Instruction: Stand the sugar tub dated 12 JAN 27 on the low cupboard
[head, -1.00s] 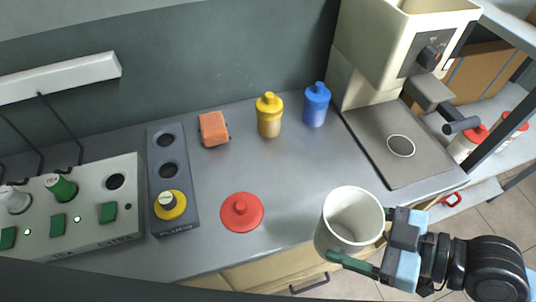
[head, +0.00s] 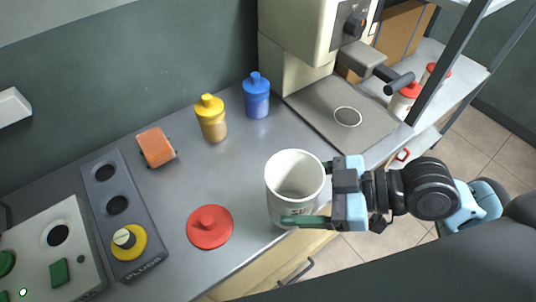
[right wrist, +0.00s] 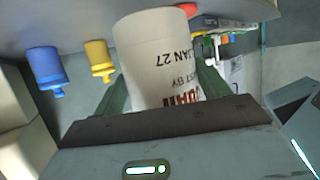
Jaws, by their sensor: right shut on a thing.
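The white tub (head: 280,200) is held by my right gripper (head: 308,192), its fingers shut on either side of its wall. The tub is upright with its top open, at the counter's front edge; whether it touches the counter I cannot tell. In the right wrist view the tub (right wrist: 155,50) shows upside-down print reading "JAN 27"; the day number is cut off or hidden. A red lid (head: 210,228) lies on the counter left of the tub. My left gripper is not in view. I cannot make out the low cupboard for certain.
Yellow (head: 211,120) and blue (head: 256,96) bottles and an orange sponge (head: 156,147) stand on the counter. A plug holder (head: 125,210) is at left, a cream machine (head: 310,60) behind. White tubs with red lids (head: 405,98) stand on a shelf at right. Tiled floor is clear.

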